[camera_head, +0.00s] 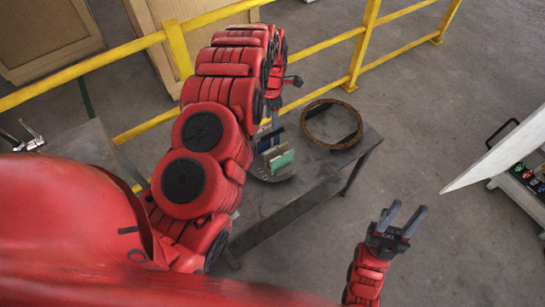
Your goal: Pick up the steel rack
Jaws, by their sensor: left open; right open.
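A small steel rack (272,173) stands on the grey table, with green, pale and blue flat tiles (281,159) in it. My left arm blocks its left side. My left gripper (273,118) is just above and behind the rack, largely hidden by my red forearm. It looks open; whether it touches the rack cannot be told. My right gripper (401,217) is open and empty, above the floor to the right of the table, well apart from the rack.
A dark round ring (332,124) lies on the table (300,184) right of the rack. A yellow railing (355,60) runs behind, with wooden panels beyond. At the right are a pale pointed panel (500,155) and a cart with small colored items (530,180). The floor between is clear.

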